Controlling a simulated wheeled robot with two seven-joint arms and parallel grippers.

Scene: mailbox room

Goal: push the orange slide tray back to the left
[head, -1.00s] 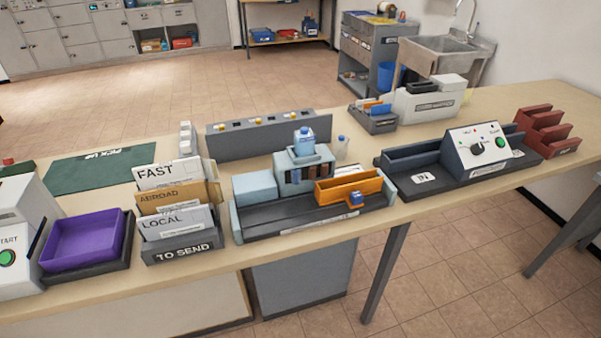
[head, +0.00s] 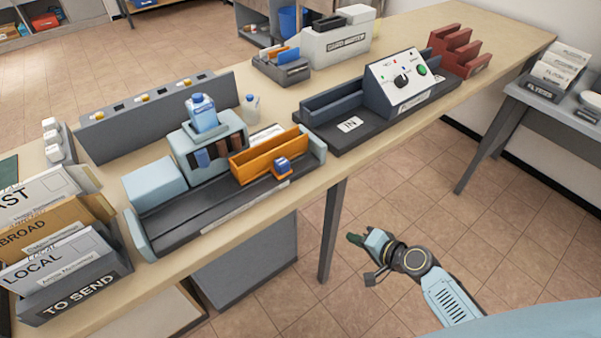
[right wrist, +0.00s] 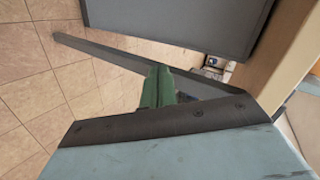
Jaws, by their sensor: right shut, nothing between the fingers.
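The orange slide tray (head: 268,158) sits at the right end of the dark track of a grey-blue slide base (head: 205,205) on the table. A small blue knob (head: 282,165) is on its front side. The track to the left of the tray is bare up to a light blue block (head: 155,182) behind it. My right gripper (head: 356,239) is in front of the table and lower than its top, apart from the tray. Its green fingers (right wrist: 157,88) are together and empty in the right wrist view. My left gripper is not in view.
A light blue stamp unit (head: 208,145) with a blue bottle stands behind the track. The TO SEND rack (head: 75,292) is at the left. A dark IN unit with a control box (head: 395,82) is at the right. A table leg (head: 332,230) stands near my right gripper.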

